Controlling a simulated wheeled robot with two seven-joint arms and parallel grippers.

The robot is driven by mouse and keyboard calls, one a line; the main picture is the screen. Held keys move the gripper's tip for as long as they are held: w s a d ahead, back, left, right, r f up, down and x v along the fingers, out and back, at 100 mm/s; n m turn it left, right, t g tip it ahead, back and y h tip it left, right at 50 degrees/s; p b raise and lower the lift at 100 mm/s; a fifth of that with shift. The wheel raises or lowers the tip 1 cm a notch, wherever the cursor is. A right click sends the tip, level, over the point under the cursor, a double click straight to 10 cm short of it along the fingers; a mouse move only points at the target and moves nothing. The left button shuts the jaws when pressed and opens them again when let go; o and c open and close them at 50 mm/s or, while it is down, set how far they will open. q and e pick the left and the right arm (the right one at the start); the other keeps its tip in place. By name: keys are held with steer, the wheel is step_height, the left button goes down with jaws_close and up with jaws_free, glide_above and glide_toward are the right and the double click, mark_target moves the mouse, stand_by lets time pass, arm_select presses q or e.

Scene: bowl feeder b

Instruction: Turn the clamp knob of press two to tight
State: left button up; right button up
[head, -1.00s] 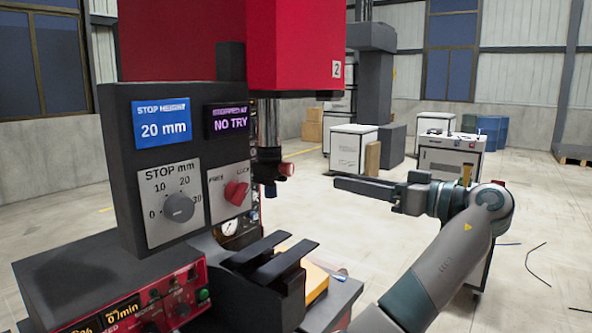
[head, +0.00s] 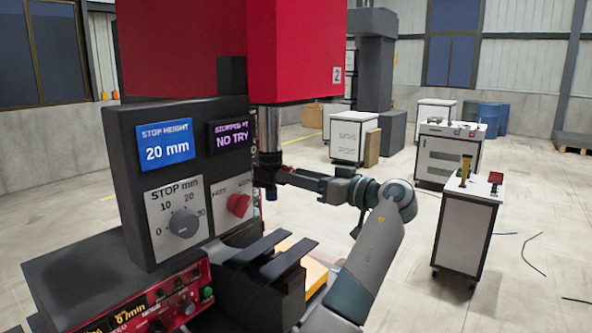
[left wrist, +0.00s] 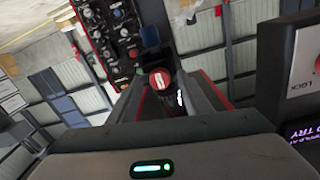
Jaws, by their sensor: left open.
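Press two (head: 297,50) is the red and dark machine with a "2" on its head. In the left wrist view its clamp knob, a round red knob (left wrist: 160,80) with a pale mark, faces my camera between the two fingers. My left gripper (head: 285,176) is open at the dark collar (head: 264,176) under the press head, with its fingers on either side of the knob. I cannot tell whether they touch it. In the head view the fingers mostly hide the knob. My right gripper is in neither view.
The dark panel carries a stop dial (head: 183,223), a red free/lock knob (head: 238,204) and two displays. Black rails (head: 275,255) and a red control box (head: 165,305) lie below.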

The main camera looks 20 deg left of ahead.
arm_select(q)
steer(key=shift+w+a, duration=0.1)
steer(key=shift+a, duration=0.25)
steer(key=c, duration=1.1)
steer(key=shift+o, duration=0.2)
